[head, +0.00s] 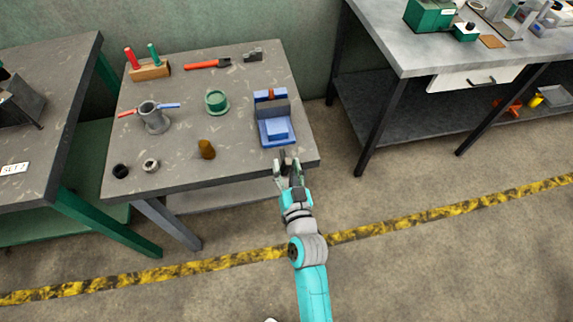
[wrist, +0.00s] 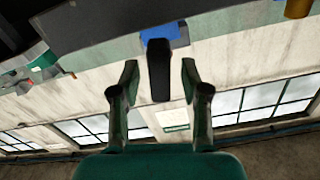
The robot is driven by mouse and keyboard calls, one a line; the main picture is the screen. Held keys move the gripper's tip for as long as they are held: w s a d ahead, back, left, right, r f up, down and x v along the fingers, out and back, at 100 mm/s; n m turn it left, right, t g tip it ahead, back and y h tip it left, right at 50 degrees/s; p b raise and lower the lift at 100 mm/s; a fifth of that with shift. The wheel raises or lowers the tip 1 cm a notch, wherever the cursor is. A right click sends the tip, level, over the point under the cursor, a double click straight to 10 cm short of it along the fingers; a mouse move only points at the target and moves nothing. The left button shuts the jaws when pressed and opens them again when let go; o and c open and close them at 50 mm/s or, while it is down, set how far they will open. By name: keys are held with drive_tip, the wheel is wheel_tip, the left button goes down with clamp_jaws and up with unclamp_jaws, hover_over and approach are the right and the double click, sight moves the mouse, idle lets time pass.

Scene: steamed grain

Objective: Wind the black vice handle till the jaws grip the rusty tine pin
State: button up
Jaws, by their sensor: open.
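The blue vice (head: 277,128) stands at the right front of the grey worktable. A small rusty-brown pin (head: 270,93) stands upright at its far end, by the jaws; I cannot tell whether the jaws touch it. My gripper (head: 288,167) is at the table's front edge, just in front of the vice. In the wrist view the black handle (wrist: 159,70) lies between the two open fingers, with gaps on both sides. A bit of blue vice (wrist: 165,35) shows behind it. The fingers do not appear to touch the handle.
The worktable (head: 180,178) also holds a brown cylinder (head: 206,149), a green flanged part (head: 216,101), a grey part with red and blue handles (head: 153,118), two small rings and tools at the back. A steel bench (head: 420,55) stands right. Floor in front is clear.

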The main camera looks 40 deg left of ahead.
drive_tip(key=shift+w+a, duration=0.2)
drive_tip(key=shift+a, duration=0.05)
clamp_jaws()
drive_tip(key=shift+m, duration=0.3)
unclamp_jaws()
drive_tip(key=v, duration=1.2)
